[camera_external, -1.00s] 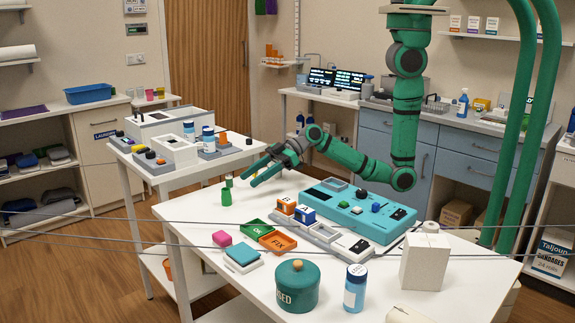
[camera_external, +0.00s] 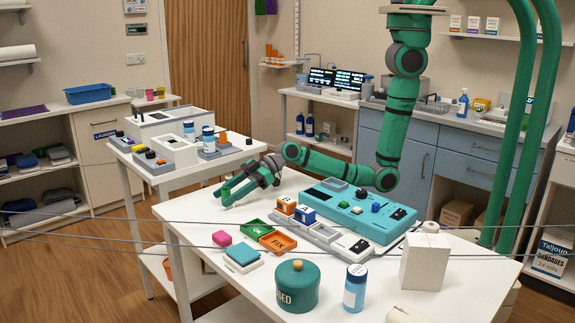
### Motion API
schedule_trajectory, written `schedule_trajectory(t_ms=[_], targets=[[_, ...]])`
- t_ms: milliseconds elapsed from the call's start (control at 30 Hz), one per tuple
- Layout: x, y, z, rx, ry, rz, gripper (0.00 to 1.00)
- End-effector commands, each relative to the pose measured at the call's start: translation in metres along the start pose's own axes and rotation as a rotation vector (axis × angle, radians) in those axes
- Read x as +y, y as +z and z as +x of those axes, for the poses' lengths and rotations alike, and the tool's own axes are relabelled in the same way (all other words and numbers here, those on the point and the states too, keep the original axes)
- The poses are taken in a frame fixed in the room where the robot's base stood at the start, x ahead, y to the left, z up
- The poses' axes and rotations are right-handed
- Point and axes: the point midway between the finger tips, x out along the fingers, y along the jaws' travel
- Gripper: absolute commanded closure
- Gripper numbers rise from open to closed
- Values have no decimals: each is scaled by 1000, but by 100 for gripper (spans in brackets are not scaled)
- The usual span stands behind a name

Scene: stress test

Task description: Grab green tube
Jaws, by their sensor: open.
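My gripper (camera_external: 223,197) is green with dark grey joints. It is open, low over the far left part of the white table, its fingers pointing left and down. Its fingers are at the spot where the small green tube stood. The tube cannot be told apart from the green fingers now; it is hidden by them or between them. I cannot tell whether they touch it.
Green OK (camera_external: 254,230) and orange FIX (camera_external: 277,242) trays lie in front of the gripper. Lettered blocks (camera_external: 305,214) and a teal device (camera_external: 358,210) are to the right. A teal lidded pot (camera_external: 297,288) stands near the front edge. Thin cables (camera_external: 100,217) cross the view.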

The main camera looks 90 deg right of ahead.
Motion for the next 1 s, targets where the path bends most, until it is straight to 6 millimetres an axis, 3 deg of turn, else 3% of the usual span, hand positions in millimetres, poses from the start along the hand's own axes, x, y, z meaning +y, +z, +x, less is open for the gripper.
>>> schedule_trajectory(t_ms=[267,467,800,1000], targets=[[0,0,4,0,0,0,53],[0,0,4,0,0,0,96],[0,-1,4,0,0,-1,97],[0,-14,-1,2,0,-3,97]])
